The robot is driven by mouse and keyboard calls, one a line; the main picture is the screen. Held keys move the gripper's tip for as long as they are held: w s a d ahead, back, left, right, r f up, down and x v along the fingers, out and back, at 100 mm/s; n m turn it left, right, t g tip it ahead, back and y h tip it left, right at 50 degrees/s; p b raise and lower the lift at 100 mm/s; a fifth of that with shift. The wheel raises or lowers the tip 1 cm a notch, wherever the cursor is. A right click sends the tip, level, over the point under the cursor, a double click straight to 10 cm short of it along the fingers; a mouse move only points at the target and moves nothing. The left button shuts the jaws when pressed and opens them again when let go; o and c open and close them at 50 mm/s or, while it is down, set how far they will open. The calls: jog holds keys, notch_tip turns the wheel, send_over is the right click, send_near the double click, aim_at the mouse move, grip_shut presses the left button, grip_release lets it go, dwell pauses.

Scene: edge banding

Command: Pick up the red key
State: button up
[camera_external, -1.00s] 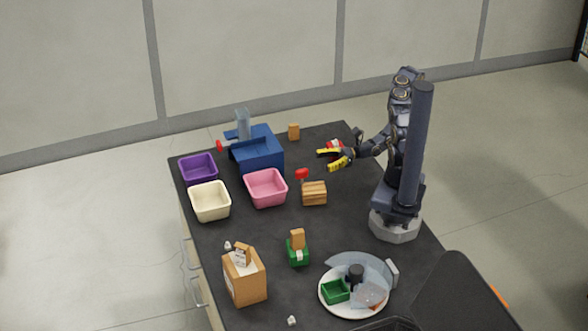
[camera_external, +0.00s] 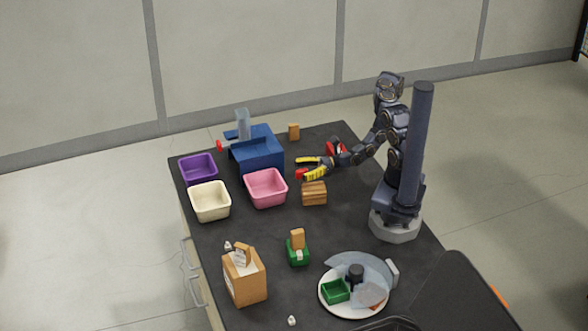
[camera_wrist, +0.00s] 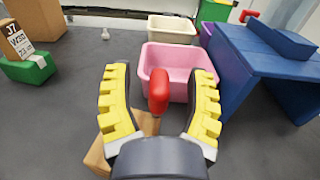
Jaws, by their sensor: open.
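The red key (camera_wrist: 158,90) stands upright between my fingers in the wrist view, its thin stem running down toward a wooden block (camera_wrist: 97,158). My gripper (camera_wrist: 160,98) is open, with a yellow ribbed finger on each side of the key and a visible gap to both. In the external view, my gripper (camera_external: 305,168) is over the table beside the pink bin, and a bit of the red key (camera_external: 299,174) shows at the lower fingertip. The wooden block (camera_external: 314,193) sits just below it. The key's lower end is partly hidden by my gripper.
A pink bin (camera_wrist: 180,62) stands just beyond the key, with a cream bin (camera_external: 210,201) and purple bin (camera_external: 198,169) farther left. A blue machine (camera_external: 257,150) stands close behind. Another red object (camera_external: 335,149) lies by my wrist.

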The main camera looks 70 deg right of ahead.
aim_at(304, 169)
grip_shut()
jog(key=shift+r, duration=0.1)
dwell(0.3)
notch_tip(304, 169, up, 10)
jog(key=shift+s+f, duration=0.1)
jog(key=shift+f, duration=0.05)
dwell(0.4)
